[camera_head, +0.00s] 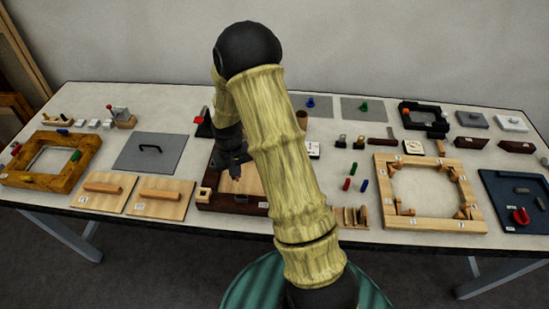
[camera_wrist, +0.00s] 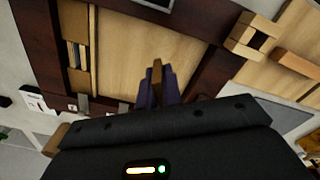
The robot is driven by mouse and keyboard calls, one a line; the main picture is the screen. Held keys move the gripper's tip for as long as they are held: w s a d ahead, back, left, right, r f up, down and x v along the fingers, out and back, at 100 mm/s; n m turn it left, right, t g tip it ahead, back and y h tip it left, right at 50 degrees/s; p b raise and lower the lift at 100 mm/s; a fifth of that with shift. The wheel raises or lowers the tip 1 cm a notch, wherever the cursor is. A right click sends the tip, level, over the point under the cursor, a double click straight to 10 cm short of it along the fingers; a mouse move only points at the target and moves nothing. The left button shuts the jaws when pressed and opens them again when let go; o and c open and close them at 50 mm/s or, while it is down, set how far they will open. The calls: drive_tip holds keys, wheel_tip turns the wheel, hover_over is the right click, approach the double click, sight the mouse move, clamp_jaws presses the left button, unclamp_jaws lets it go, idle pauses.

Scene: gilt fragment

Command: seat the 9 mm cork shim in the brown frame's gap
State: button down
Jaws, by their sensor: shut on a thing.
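The brown frame (camera_head: 230,205) lies near the table's front, left of my arm, with a pale wood panel inside it. In the wrist view its dark brown rails (camera_wrist: 210,62) run on both sides of the pale panel. My gripper (camera_head: 234,168) is low over this frame. In the wrist view my gripper (camera_wrist: 157,85) is shut on a narrow brown piece, which appears to be the cork shim (camera_wrist: 157,67). The shim's tip points over the pale panel. I cannot tell its height above the panel. My arm hides the frame's right side in the head view.
A small hollow wooden block (camera_wrist: 238,45) sits on the frame's rail. Wooden pieces in a rack (camera_head: 350,217) stand right of my arm. A pale square frame (camera_head: 425,223) lies further right. Two wooden boards (camera_head: 160,198) and a grey plate (camera_head: 150,155) lie left.

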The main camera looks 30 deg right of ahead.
drive_tip(key=s+d+r+m+p, duration=0.2)
drive_tip(key=d+m+p, duration=0.1)
drive_tip(key=d, duration=0.3)
drive_tip(key=s+d+r+m+p, duration=0.1)
drive_tip(key=s+d+m+p, duration=0.1)
drive_tip(key=d, duration=0.4)
drive_tip(key=shift+s+r+m+p, duration=0.2)
drive_tip(key=shift+r+m+p, duration=0.25)
drive_tip(key=shift+p, duration=0.6)
drive_tip(key=shift+f, duration=0.1)
drive_tip(key=shift+f+b, duration=2.15)
drive_tip(key=shift+f, duration=0.75)
drive_tip(key=shift+f+b, duration=0.65)
drive_tip(key=shift+f, duration=0.15)
drive_tip(key=shift+r, duration=0.15)
drive_tip(key=shift+r+p, duration=0.4)
drive_tip(key=shift+r, duration=0.05)
